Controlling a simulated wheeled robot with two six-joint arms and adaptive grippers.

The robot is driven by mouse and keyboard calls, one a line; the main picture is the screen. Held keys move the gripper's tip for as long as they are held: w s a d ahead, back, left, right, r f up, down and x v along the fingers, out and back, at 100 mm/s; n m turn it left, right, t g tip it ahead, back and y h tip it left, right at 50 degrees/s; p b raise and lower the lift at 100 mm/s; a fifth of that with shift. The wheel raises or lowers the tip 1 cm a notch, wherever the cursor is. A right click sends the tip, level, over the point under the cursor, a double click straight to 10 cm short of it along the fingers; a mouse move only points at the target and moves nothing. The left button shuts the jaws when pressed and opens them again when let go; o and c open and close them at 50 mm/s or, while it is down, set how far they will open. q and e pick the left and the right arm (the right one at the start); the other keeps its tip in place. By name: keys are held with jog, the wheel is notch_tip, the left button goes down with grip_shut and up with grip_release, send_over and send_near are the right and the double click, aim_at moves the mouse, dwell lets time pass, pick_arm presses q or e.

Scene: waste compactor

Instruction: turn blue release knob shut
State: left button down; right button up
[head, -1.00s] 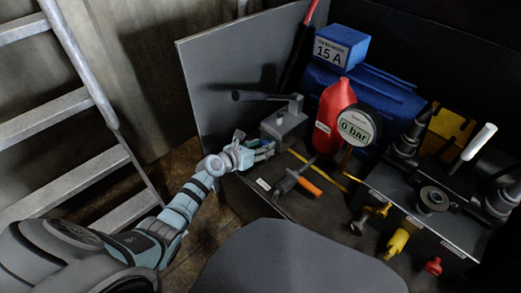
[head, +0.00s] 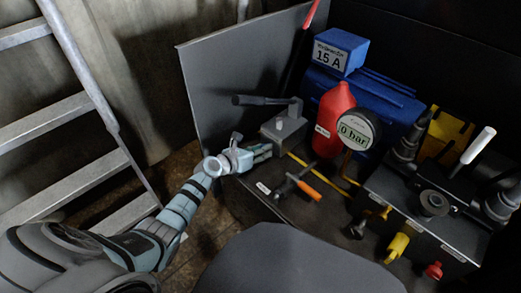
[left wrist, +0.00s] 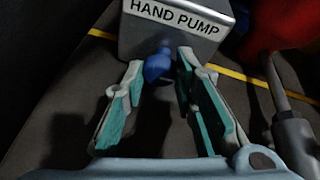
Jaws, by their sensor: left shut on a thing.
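The blue release knob (left wrist: 158,66) sits low on the front of the grey hand pump block (left wrist: 178,28), under the "HAND PUMP" label. The hand pump (head: 284,127) also shows in the head view, where the knob is hidden by my fingers. My left gripper (head: 266,151) reaches in from the left at the front of the pump. In the left wrist view its fingertips (left wrist: 160,70) are on either side of the knob, shut on it. How far the knob is turned cannot be told. My right gripper is out of view.
A lever with an orange grip (head: 309,189) lies right of my gripper. Behind it stand a red bottle (head: 333,120) and a gauge reading 0 bar (head: 356,130). A grey panel (head: 235,85) rises behind the pump. A ladder (head: 75,110) stands at the left.

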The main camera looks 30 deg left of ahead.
pick_arm(q)
jog(key=shift+a+n, duration=0.1)
jog(key=shift+n, duration=0.4)
jog(key=shift+n+h, duration=0.5)
jog(key=shift+w+h, duration=0.1)
jog(key=shift+h, duration=0.2)
jog(key=shift+a+n+g+h+b, duration=0.1)
jog(key=shift+n+g+h+b, duration=0.25)
jog(key=shift+n+b, duration=0.5)
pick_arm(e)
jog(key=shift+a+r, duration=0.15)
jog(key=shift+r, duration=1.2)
pick_arm(q)
jog(key=c, duration=1.3)
grip_release()
